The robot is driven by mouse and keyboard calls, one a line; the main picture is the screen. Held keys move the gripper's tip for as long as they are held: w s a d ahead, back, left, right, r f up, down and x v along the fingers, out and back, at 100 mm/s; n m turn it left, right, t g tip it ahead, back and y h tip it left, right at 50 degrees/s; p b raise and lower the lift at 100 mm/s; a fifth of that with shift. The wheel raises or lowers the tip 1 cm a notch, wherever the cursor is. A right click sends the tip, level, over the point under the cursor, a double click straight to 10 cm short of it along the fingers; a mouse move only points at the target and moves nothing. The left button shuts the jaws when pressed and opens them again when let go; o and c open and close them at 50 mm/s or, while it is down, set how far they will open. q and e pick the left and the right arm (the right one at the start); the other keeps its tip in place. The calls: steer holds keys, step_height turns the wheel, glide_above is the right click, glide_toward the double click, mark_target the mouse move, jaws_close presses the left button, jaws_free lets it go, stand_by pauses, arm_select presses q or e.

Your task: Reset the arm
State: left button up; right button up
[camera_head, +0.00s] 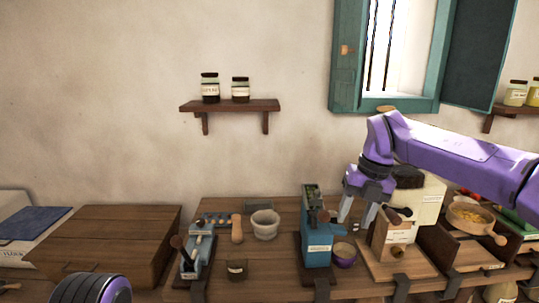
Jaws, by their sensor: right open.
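My right arm (455,148) is purple and reaches in from the right edge. My right gripper (358,213) points down over the worktable, open and empty, its two grey fingers apart. It is between the blue upright device (317,248) on its left and the cream and wooden machine (397,236) on its right. A rounded purple part of my left arm (92,289) shows at the bottom left; my left gripper is out of the picture.
A wooden chest (106,245) is farther left. A wall shelf (230,106) holds two jars. The window has a teal shutter (346,57).

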steer(key=w+d+f+n+t+h, duration=0.2)
steer(key=d+f+n+t+h, duration=0.3)
steer(key=d+f+h, duration=0.6)
steer(key=s+a+f+n+t+y+b, duration=0.1)
steer(key=s+f+n, duration=0.2)
steer(key=f+n, duration=0.55)
steer(key=s+a+f+n+t+b, duration=0.1)
steer(key=s+f+n+t, duration=0.3)
steer(key=f, duration=0.7)
steer(key=s+f+n+g+y, duration=0.1)
steer(key=s+f+n, duration=0.3)
steer(key=s, duration=0.6)
steer(key=s+d+f+n+g+y+b, duration=0.1)
steer(key=s+f+n+g+y, duration=0.1)
steer(key=s+f+n, duration=0.3)
steer(key=s+d+f+n+g+y+b, duration=0.1)
steer(key=s+f+n+g, duration=0.3)
steer(key=s+f, duration=0.6)
steer(key=s, duration=0.6)
steer(key=shift+s+f, duration=0.3)
steer(key=shift+s, duration=0.1)
